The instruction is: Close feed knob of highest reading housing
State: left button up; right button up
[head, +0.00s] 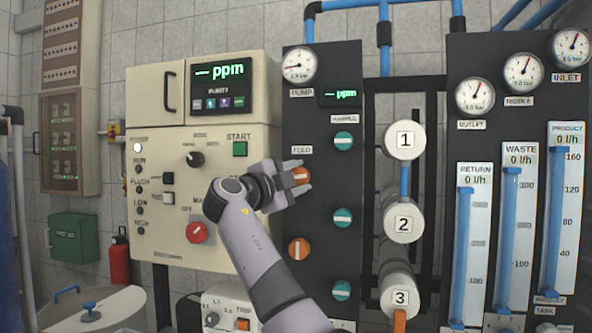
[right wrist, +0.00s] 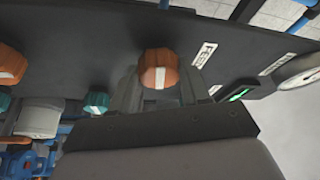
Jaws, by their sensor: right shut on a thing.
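An orange feed knob (head: 300,176) with a white bar sits on the dark panel below a FEED label. My right gripper (head: 303,177) is at this knob, its fingers on either side. The right wrist view also shows the knob (right wrist: 158,72) between the fingertips, its white bar in line with the fingers. Housings 1 (head: 404,140), 2 (head: 403,222) and 3 (head: 400,297) stand in a column to the right. A second orange knob (head: 299,248) is lower on the panel. The small ppm display (head: 346,94) shows dashes. My left gripper is not in view.
Teal knobs (head: 343,141) line the panel's right side, close to the gripper. A cream control cabinet (head: 150,220) with a red switch (head: 197,233) stands to the left. Gauges and flow tubes (head: 467,250) fill the right panel.

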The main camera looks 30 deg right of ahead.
jog(key=shift+m+g+y+p, duration=0.3)
jog(key=shift+m+y+p, duration=0.15)
jog(key=shift+m, duration=0.45)
jog(key=o, duration=1.1)
jog(key=shift+c, duration=0.2)
jog(key=b+v, duration=0.1)
jog(key=v, duration=0.6)
jog(key=shift+b, duration=0.35)
jog(key=shift+a+f, duration=0.1)
